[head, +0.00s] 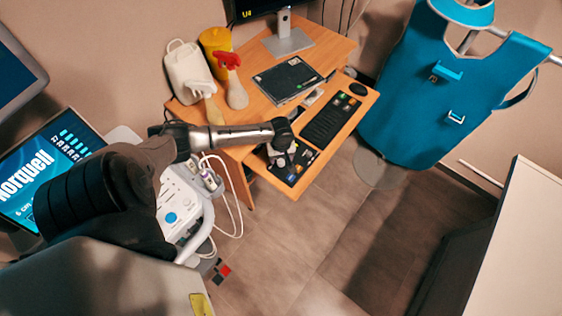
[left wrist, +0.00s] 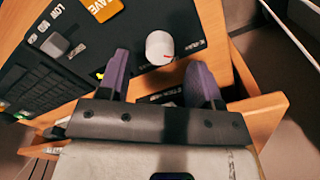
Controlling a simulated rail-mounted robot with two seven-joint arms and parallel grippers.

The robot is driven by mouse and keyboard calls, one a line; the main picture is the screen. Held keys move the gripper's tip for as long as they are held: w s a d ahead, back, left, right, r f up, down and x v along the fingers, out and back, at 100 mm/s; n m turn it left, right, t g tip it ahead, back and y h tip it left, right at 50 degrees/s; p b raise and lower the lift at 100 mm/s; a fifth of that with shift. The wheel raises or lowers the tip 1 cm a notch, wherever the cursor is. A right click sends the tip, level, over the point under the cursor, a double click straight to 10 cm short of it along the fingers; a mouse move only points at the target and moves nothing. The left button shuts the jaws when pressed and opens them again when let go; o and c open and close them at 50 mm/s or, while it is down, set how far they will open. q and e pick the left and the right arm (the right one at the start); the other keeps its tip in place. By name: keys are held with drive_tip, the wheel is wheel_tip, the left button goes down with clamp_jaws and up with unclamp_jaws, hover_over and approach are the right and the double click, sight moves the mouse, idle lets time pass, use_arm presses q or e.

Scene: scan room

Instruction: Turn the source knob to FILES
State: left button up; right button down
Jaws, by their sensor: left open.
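A white round knob (left wrist: 160,47) with a red mark stands on a black control panel (left wrist: 135,68); I take it for the source knob. Its red mark is on the lower right side in the left wrist view, near small white lettering that I cannot read. My left gripper (head: 278,152) is open over the panel (head: 294,178) in the head view. In the left wrist view its two purple fingers point toward the knob, one on each side of it in the picture; I see no contact. The arm hides the knob in the head view. My right gripper is not in view.
The panel is at the front of a wooden desk (head: 247,157). A grey switch (left wrist: 58,45) and an orange SAVE label (left wrist: 103,8) are beside the knob. A white medical cart (head: 180,205) stands left.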

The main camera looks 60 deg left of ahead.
sight(281, 162)
use_arm(q)
drive_tip(key=shift+f+b, duration=0.35)
drive_tip(key=shift+f, duration=1.15)
